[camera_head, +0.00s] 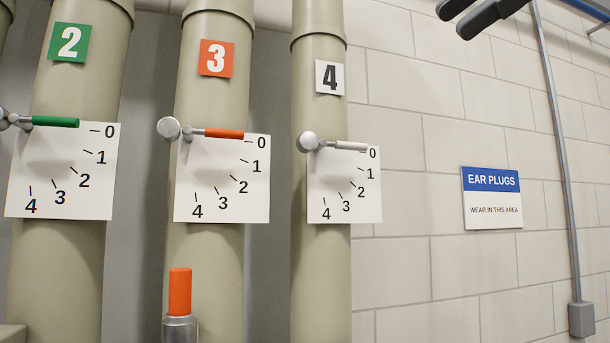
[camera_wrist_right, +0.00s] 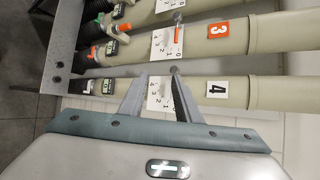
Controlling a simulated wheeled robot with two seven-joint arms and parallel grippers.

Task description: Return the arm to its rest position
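My right gripper (camera_head: 451,22) shows at the top right of the head view as two dark fingers, partly cut off by the frame edge. In the right wrist view the right gripper (camera_wrist_right: 158,77) has its fingers spread apart with nothing between them. Beyond its fingers are the pipes, apparently not touched. The green lever (camera_head: 55,122) on pipe 2, the orange lever (camera_head: 222,133) on pipe 3 and the white lever (camera_head: 350,146) on pipe 4 each lie near the 0 mark of their dial plates. My left gripper is not in view.
Pipe 4 (camera_head: 320,260) stands beside the block wall (camera_head: 430,270). An ear plugs sign (camera_head: 491,198) and a vertical conduit (camera_head: 559,130) are on the wall at right. An orange-topped grey fitting (camera_head: 180,292) stands in front of pipe 3 (camera_head: 215,95).

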